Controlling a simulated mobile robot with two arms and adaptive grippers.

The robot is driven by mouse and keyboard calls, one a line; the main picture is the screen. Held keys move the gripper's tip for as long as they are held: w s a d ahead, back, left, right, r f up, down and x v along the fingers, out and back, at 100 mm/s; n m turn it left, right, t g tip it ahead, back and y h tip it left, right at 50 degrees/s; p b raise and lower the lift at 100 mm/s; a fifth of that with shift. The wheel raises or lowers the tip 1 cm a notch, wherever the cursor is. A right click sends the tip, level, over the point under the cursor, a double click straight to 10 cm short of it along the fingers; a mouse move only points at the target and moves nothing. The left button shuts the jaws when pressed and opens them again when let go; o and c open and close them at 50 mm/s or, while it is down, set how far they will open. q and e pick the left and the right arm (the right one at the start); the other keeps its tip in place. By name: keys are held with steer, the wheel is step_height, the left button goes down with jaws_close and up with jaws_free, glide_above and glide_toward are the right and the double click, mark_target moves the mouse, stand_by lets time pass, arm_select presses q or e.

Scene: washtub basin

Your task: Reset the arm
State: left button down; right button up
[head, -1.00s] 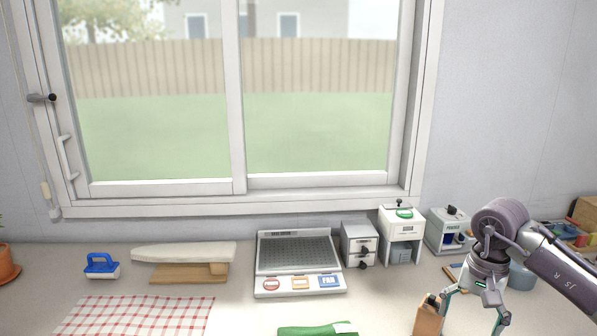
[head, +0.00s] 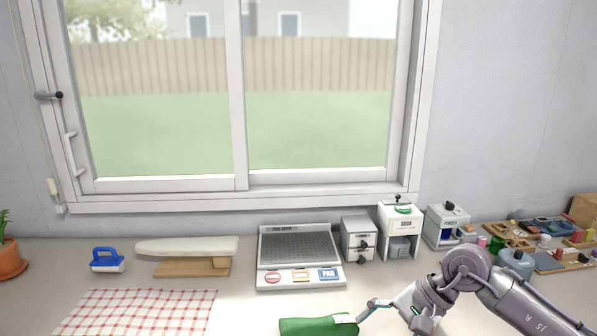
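My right arm comes in from the lower right in the head view. Its gripper (head: 372,308) points left, low in the picture, with a thin finger reaching close to the right end of a green item (head: 305,326) at the bottom edge. I cannot tell whether they touch. The gripper is partly hidden by its own body and the picture's edge, so its opening does not show clearly. My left gripper is out of view.
Drawers (head: 358,237), a white machine (head: 400,230) and sewing trays (head: 563,260) are farther right. A potted plant (head: 10,260) stands left.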

steer(key=s+a+r+m+y, duration=0.3)
steer(key=a+y, duration=0.3)
steer(key=a, duration=0.5)
step_height(320, 180, up, 10)
steer(key=w+a+m+t+y, duration=0.15)
steer(key=m+t+y, duration=0.45)
steer(key=m+t, duration=0.7)
steer(key=w+d+f+m+t+h, duration=0.25)
steer(key=d+m+t+h, duration=0.5)
steer(key=m, duration=1.35)
steer(key=s+d+f+m+g+h, duration=0.2)
steer(key=d+f+m+g+h, duration=0.2)
steer(key=d+f+m+h, duration=0.55)
steer(key=s+f+m+g+h, duration=0.1)
steer(key=s+f+m+g, duration=0.6)
steer(key=s+f, duration=0.4)
steer(key=s+f+m+g+h, duration=0.1)
steer(key=s+f+m+g, duration=0.7)
steer(key=s, duration=0.6)
step_height(320, 180, down, 27)
steer(key=n, duration=0.1)
steer(key=s+d+f, duration=0.2)
steer(key=s+f, duration=0.6)
steer(key=s+d+f+g, duration=0.1)
steer(key=s+f, duration=0.7)
steer(key=s, duration=0.1)
steer(key=shift+s+d, duration=0.15)
steer(key=shift+d, duration=0.25)
